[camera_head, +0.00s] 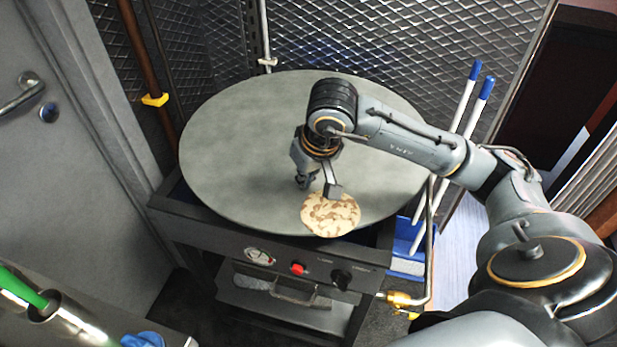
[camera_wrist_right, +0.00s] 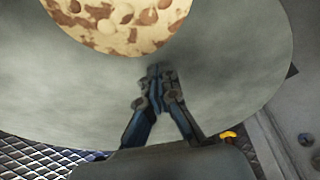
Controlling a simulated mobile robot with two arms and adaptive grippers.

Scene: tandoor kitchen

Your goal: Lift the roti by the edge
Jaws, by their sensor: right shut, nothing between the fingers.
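The roti (camera_head: 331,215) is a round, pale flatbread with brown spots. It lies flat near the front edge of the large round grey griddle plate (camera_head: 230,150). My right gripper (camera_head: 303,185) is over the plate, just behind and to the left of the roti in the head view. In the right wrist view, the gripper's fingertips (camera_wrist_right: 157,72) are together and empty, a short way from the edge of the roti (camera_wrist_right: 120,15). I cannot tell how high the fingertips are above the plate. My left gripper is not in view.
The plate sits on a dark stand with a gauge, a red button and a knob (camera_head: 341,279). Metal mesh walls (camera_head: 400,50) stand behind it. Two blue-tipped white rods (camera_head: 462,115) stand at the right. The plate's left side is clear.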

